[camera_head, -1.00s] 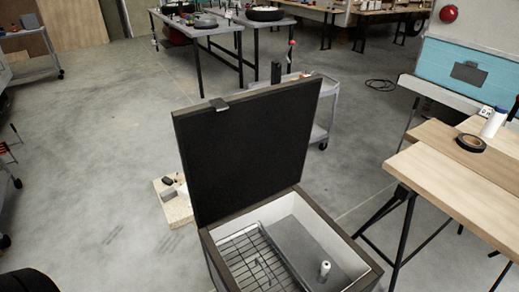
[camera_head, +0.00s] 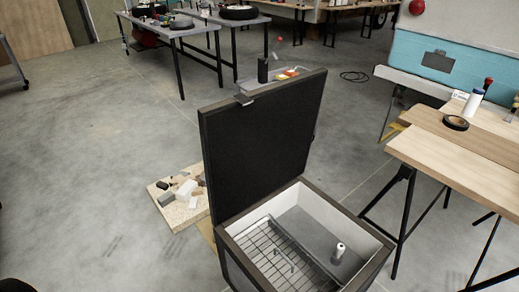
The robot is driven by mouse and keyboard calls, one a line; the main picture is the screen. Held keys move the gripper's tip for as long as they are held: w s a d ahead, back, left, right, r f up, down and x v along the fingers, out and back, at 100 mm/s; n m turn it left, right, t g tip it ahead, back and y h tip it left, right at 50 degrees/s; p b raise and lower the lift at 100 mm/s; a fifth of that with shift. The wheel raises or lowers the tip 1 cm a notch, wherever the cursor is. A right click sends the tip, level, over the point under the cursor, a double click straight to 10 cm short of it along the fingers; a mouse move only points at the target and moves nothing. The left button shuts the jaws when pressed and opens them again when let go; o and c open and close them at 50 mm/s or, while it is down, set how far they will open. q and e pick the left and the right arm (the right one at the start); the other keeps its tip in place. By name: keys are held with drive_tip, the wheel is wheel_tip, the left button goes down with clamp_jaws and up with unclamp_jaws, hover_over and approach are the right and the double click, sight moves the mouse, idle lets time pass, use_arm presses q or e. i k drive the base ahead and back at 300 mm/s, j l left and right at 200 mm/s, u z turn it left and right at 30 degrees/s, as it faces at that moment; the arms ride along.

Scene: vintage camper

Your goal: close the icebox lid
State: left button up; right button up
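The icebox lid (camera_head: 262,147) is a dark panel standing upright, open, at the back left edge of the icebox (camera_head: 376,258). A metal latch (camera_head: 246,97) sits on its top edge. The icebox is open at the top, with pale inner walls. Inside are a wire rack (camera_head: 268,248) at the left and a small white cylinder (camera_head: 338,252) on the grey floor at the right. Neither of my grippers shows in the head view.
A wooden workbench (camera_head: 440,150) with a black tape roll (camera_head: 455,123) stands close at the right. A board with small items (camera_head: 180,200) lies behind the icebox's left side. Tables with tools (camera_head: 180,30) stand far back. The floor at left is clear.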

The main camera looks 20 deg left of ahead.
sight(255, 142)
drive_tip(key=k+j+z, duration=0.15)
drive_tip(key=j, duration=0.3)
drive_tip(key=j+z, duration=0.2)
drive_tip(key=j, duration=0.25)
drive_tip(key=j+z, duration=0.3)
drive_tip(key=j, duration=0.6)
drive_tip(key=j+z, duration=0.25)
drive_tip(key=j, duration=0.65)
drive_tip(key=j+z, duration=0.3)
drive_tip(key=j, duration=0.6)
drive_tip(key=i+j, duration=0.1)
drive_tip(key=j, duration=0.2)
drive_tip(key=i+j+z, duration=0.1)
drive_tip(key=j, duration=0.55)
drive_tip(key=i+z, duration=0.05)
